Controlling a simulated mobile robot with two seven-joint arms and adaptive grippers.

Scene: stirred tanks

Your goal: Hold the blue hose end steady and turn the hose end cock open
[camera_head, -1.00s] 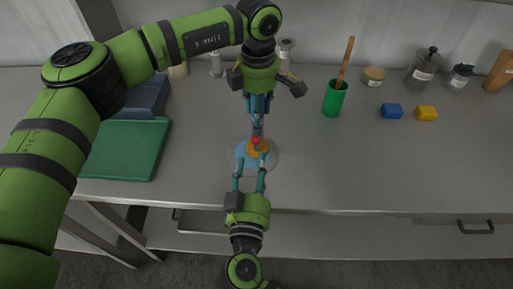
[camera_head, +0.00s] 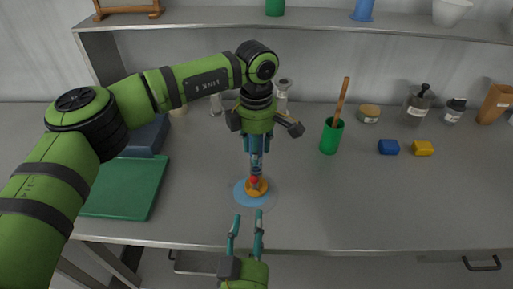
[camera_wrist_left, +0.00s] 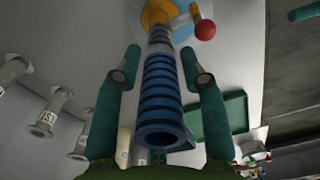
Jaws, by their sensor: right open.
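The blue ribbed hose (camera_head: 256,166) stands upright on the bench. In the left wrist view the hose (camera_wrist_left: 158,90) points its open end at the camera. At its foot is an orange-yellow cock (camera_head: 257,188) with a red knob (camera_head: 254,180); the red knob (camera_wrist_left: 205,29) also shows in the left wrist view. My left gripper (camera_head: 257,150) points down over the hose, its fingers on either side; the left wrist view shows gaps between the fingers and hose. My right gripper (camera_head: 248,216) is open and empty, in front of the cock and apart from it.
A light-blue disc (camera_head: 241,198) lies under the cock. A green tray (camera_head: 130,188) is at the left. A green cup (camera_head: 331,137), a blue block (camera_head: 388,147) and a yellow block (camera_head: 423,148) stand at the right. The bench's right front is clear.

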